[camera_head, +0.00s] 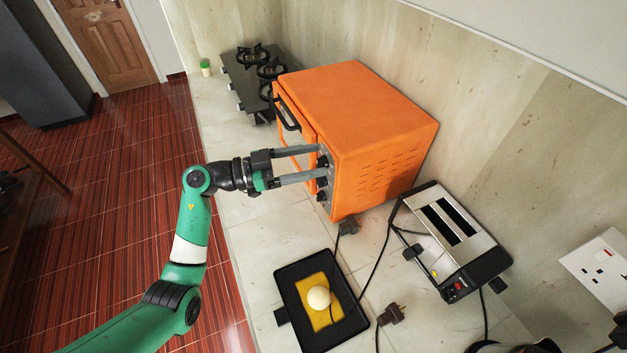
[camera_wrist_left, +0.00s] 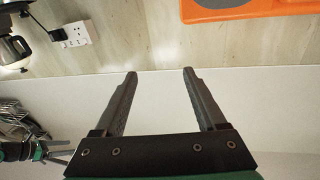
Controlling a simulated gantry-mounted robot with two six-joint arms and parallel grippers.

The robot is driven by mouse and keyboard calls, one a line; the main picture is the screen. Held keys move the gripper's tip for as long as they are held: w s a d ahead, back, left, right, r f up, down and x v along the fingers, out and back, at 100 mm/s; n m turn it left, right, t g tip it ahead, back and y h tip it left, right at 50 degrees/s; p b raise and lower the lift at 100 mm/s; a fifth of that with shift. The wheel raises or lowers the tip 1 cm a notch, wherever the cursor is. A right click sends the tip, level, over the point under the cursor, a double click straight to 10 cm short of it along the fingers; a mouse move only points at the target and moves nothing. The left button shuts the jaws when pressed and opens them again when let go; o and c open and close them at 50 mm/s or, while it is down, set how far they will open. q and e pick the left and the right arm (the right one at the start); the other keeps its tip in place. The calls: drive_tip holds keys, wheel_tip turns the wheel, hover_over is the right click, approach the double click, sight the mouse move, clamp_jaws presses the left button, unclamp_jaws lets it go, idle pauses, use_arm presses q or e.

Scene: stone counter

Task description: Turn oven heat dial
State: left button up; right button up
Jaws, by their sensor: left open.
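The orange oven (camera_head: 360,125) stands on the counter with its front facing left. Several dark dials (camera_head: 322,182) run down its front panel beside the door. My left gripper (camera_head: 323,161) is open, and its two grey fingers reach the panel around the upper dials. I cannot tell whether the fingers touch a dial. In the left wrist view the open fingers (camera_wrist_left: 160,74) show nothing between them, and an orange part of the oven (camera_wrist_left: 240,9) shows at the top right. A green and black part, seemingly my right gripper (camera_wrist_left: 55,151), is at the lower left, too small to read.
A black hob (camera_head: 250,75) lies behind the oven. A toaster (camera_head: 455,240) stands to its right. A black tray (camera_head: 290,285) with a yellow cloth and a pale ball lies in front. Plugs and cables (camera_head: 390,315) cross the counter. A wall socket (camera_head: 600,272) is at right.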

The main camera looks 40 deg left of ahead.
sight(321, 163)
use_arm(q)
drive_tip(key=s+a+f+n+t+y+b, duration=0.1)
drive_tip(key=s+a+f+n+y+b, duration=0.25)
drive_tip(key=a+f, duration=0.7)
drive_tip(key=b+x, duration=0.4)
drive_tip(key=x, duration=0.7)
drive_tip(key=shift+w+d+r, duration=0.25)
drive_tip(key=shift+d+r, duration=0.1)
use_arm(e)
wheel_tip(321, 163, down, 11)
drive_tip(key=shift+s+r+h, duration=0.15)
drive_tip(key=shift+h, duration=0.15)
use_arm(q)
clamp_jaws()
